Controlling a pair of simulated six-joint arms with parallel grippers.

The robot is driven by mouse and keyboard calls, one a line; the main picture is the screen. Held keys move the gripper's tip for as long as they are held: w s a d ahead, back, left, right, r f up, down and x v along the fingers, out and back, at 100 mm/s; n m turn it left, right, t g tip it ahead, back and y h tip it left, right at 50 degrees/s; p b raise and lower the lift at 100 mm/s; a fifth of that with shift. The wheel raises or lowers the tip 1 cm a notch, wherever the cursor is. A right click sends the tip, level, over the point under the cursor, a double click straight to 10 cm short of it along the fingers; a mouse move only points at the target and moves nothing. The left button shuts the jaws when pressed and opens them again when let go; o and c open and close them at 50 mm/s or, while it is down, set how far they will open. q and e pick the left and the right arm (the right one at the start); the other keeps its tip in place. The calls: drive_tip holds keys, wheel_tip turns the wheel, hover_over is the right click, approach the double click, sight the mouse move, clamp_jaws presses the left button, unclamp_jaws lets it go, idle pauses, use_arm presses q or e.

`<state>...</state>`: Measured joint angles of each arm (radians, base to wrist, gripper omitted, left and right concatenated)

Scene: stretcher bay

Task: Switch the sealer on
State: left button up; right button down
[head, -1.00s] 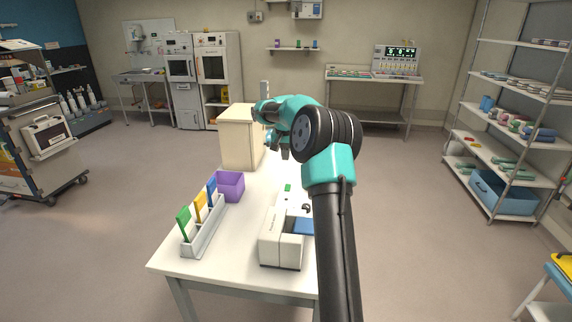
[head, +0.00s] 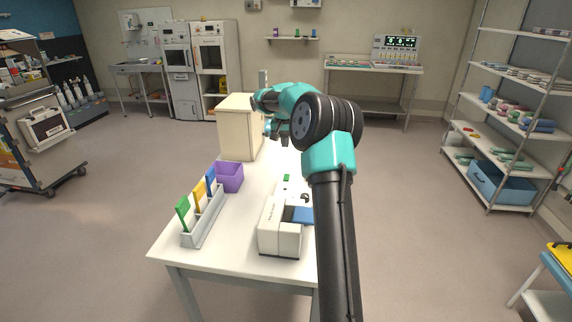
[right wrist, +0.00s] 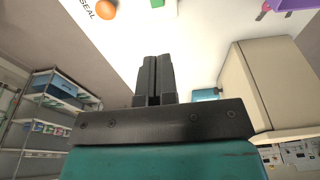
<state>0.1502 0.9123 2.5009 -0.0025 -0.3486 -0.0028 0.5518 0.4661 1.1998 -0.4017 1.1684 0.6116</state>
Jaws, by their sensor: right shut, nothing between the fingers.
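The sealer (head: 280,238) is a white machine with a blue part (head: 300,215) on the white table, partly hidden by my right arm. Behind it a small green square (head: 287,178) and a dark curved piece (head: 305,197) show on a white surface. In the right wrist view, an orange round knob (right wrist: 105,9) beside the word SEAL and a green square (right wrist: 157,3) lie at the top edge. My right gripper (head: 285,142) is above the table beyond the sealer. Its fingers (right wrist: 154,62) are shut and empty, apart from the knob. My left gripper is out of view.
A purple bin (head: 229,177) and a grey rack (head: 204,222) with green, yellow and blue cards stand left of the sealer. A cream cabinet (head: 237,128) stands at the table's far end, close to my right gripper. The near left table corner is clear.

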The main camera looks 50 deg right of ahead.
sight(287, 174)
drive_tip(key=f, duration=0.4)
drive_tip(key=d+f, duration=0.1)
drive_tip(key=f, duration=0.4)
drive_tip(key=w+d+f, duration=0.1)
drive_tip(key=f, duration=0.3)
drive_tip(key=shift+f, duration=0.4)
